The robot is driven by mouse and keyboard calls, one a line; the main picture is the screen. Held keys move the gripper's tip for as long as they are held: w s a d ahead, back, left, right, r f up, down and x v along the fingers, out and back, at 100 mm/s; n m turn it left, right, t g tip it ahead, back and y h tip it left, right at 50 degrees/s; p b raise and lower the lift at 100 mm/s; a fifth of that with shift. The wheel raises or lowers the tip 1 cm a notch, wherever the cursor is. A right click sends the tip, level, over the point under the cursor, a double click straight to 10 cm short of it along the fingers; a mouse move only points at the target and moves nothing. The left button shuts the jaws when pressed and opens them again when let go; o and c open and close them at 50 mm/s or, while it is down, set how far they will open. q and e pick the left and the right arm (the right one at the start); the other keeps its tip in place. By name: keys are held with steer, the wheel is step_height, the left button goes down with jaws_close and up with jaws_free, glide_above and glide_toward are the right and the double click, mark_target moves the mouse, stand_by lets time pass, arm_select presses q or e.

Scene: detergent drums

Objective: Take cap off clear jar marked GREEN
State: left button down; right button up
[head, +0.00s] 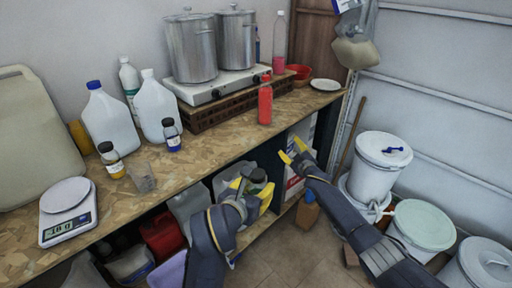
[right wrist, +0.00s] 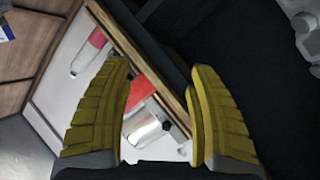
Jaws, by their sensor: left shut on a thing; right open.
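My left gripper (head: 250,196), low in the middle of the head view, is shut on a small jar with a dark cap (head: 258,176). The jar is held in front of the bench's open shelf, and its body is mostly hidden by the yellow fingers. No GREEN marking can be read on it. My right gripper (head: 293,153) is open and empty, up and to the right of the held jar. In the right wrist view its two yellow fingers (right wrist: 160,100) stand apart with nothing gripped between them.
Two small dark-capped jars, one amber (head: 112,161) and one with a blue label (head: 172,135), stand on the bench (head: 205,150) near a beaker (head: 142,177) and scale (head: 68,212). A red bottle (head: 265,101) stands near the front edge. White drums (head: 376,170) stand at right.

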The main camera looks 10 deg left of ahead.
steer(key=s+a+r+n+g+y, duration=0.1)
steer(key=a+r+n+y, duration=0.3)
steer(key=r, duration=0.6)
steer(key=a+r+n+y, duration=0.1)
steer(key=a+r+y, duration=0.1)
steer(key=a+r, duration=0.5)
steer(key=s+a+r+n+g+y, duration=0.1)
steer(key=a+r+n+y, duration=0.2)
steer(key=r, duration=0.9)
steer(key=s+a+r+n+g+y, duration=0.3)
steer(key=s+a+r+n+g, duration=0.65)
steer(key=s+a+r, duration=0.4)
steer(key=s+a+r+n+g+h, duration=0.1)
steer(key=s+r+n+g+h, duration=0.15)
steer(key=s+g, duration=0.45)
steer(key=m+t+h, duration=0.3)
steer(key=m+h, duration=0.9)
steer(key=h, duration=0.4)
glide_above(256, 173)
steer(key=f, duration=1.2)
steer(key=a+f, duration=0.1)
steer(key=f, duration=0.6)
steer(key=shift+w, duration=0.35)
steer(key=shift+s+d+m+h, duration=0.25)
steer(key=shift+d+m, duration=0.25)
steer(key=shift+m, duration=0.4)
steer(key=shift+f, duration=3.95)
